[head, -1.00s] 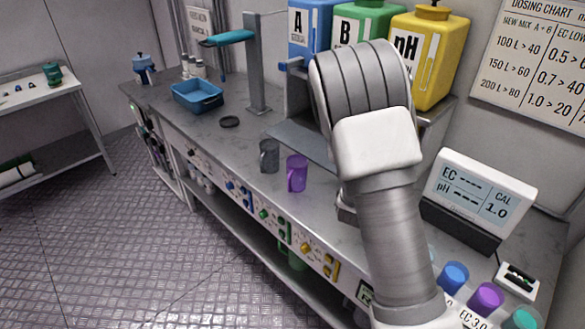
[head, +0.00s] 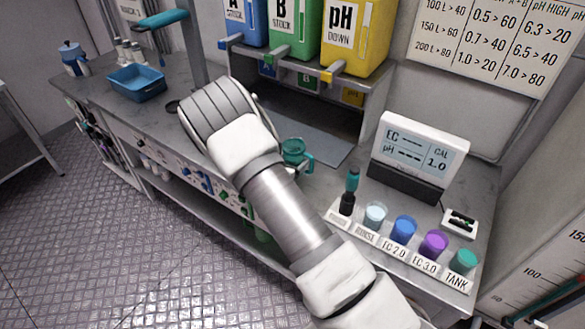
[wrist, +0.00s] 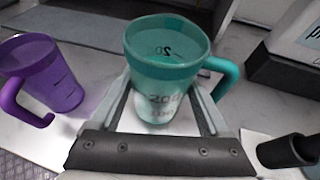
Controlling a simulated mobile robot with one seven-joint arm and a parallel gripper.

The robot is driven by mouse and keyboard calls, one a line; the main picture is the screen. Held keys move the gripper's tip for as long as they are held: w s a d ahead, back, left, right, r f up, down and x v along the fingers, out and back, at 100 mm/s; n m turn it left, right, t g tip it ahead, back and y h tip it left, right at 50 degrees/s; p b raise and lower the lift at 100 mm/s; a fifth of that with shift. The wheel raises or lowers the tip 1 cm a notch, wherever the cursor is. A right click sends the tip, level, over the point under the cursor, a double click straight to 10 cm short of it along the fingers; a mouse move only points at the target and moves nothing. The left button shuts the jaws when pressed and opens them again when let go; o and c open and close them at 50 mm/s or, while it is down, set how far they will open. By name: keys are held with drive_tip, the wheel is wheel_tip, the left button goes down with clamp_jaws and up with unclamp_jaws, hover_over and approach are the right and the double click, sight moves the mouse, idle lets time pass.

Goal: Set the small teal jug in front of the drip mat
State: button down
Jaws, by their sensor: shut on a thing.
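The small teal jug (head: 293,152) shows just right of my forearm in the head view, with its handle to the right. In the wrist view the teal jug (wrist: 165,70) is upright between the fingers of my gripper (wrist: 163,105). My gripper is shut on its sides, and the jug looks empty. Whether its base touches the counter, I cannot tell. The dark grey drip mat (head: 325,143) lies behind the jug, below the shelf of stock bottles. My forearm hides the gripper in the head view.
A purple jug (wrist: 50,75) stands left of the teal jug in the wrist view. To the right are the EC/pH meter (head: 420,148) and a row of cups, including a blue cup (head: 403,228). A blue tray (head: 137,83) sits far left.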

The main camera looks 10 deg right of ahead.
drive_tip(key=shift+f+p, duration=0.3)
drive_tip(key=shift+f, duration=1.65)
drive_tip(key=shift+f, duration=0.2)
unclamp_jaws()
